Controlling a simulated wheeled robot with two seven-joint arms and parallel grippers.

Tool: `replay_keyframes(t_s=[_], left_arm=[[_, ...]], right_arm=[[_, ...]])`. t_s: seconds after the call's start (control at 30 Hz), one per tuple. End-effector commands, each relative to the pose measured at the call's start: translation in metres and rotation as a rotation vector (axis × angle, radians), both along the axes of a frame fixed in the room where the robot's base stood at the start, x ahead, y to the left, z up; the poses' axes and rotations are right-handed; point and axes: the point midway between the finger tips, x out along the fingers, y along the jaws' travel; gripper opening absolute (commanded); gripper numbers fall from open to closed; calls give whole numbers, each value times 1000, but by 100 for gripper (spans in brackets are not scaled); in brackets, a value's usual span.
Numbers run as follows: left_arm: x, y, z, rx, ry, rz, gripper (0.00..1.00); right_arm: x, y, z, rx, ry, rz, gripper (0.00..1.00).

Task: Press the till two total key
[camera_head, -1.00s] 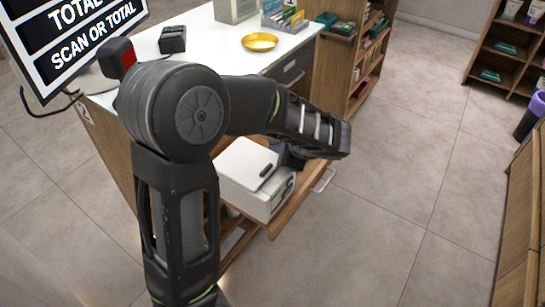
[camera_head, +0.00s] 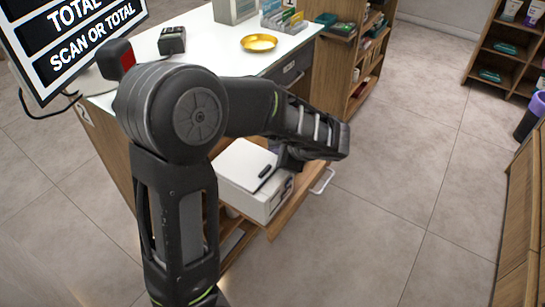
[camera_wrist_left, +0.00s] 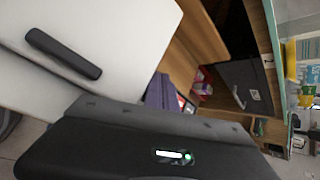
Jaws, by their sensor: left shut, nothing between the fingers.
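The till screen (camera_head: 75,40) stands tilted at the upper left, its lettering including "TOTAL" and "SCAN OR TOTAL". I cannot make out a total key in either view. My left arm crosses the front of the counter. My left gripper (camera_head: 288,158) is shut and empty beside the white box, at its right side; its fingertips are hardly visible. The white box (camera_head: 242,160) with a black bar handle sits on a pulled-out wooden shelf. In the left wrist view the box (camera_wrist_left: 125,40) fills the upper left, and a dark housing with a green light covers the bottom.
The white counter top (camera_head: 215,45) carries a small black device (camera_head: 172,40) and a gold dish (camera_head: 259,43). Wooden shelves (camera_head: 370,60) stand behind it. My arm hides part of the counter. Open floor (camera_head: 400,190) lies to the right.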

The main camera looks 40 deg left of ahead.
Motion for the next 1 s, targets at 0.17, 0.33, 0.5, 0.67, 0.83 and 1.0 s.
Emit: replay_keyframes(t_s=[0.17,0.33,0.5,0.67,0.83,1.0], left_arm=[[-7,2,-12,-4,24,7,0],[-7,2,-8,-2,25,6,0],[-7,1,8,-1,25,5,0],[-6,0,28,1,20,2,0],[-5,0,43,1,17,0,0],[-4,-1,46,1,15,-2,0]], right_arm=[[0,0,-2,0,0,0,36],[0,0,1,0,0,0,36],[0,0,14,0,0,0,36],[0,0,27,0,0,0,36],[0,0,38,0,0,0,36],[0,0,40,0,0,0,36]])
